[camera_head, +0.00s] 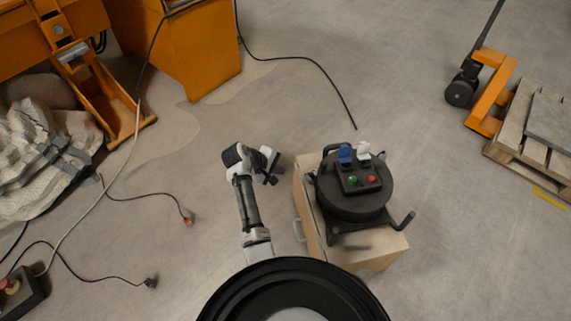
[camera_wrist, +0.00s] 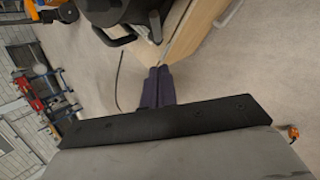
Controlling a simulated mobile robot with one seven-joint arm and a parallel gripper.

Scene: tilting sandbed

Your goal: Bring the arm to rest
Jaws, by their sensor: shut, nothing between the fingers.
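My arm reaches out over the floor in the head view, with my gripper (camera_head: 272,180) at its far end, just left of a wooden box. In the wrist view my gripper (camera_wrist: 158,72) shows as two dark fingers close together, with nothing between them. The gripper is shut and empty. The wooden box (camera_wrist: 193,32) lies beyond the fingertips in the wrist view; I cannot tell the exact gap.
A black cable reel (camera_head: 352,195) with blue and white plugs stands on the wooden box (camera_head: 309,220). Orange machinery (camera_head: 185,50) is at the upper left. Loose cables lie on the floor. A pallet (camera_head: 535,130) and orange pallet jack (camera_head: 487,105) stand right. Floor between is clear.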

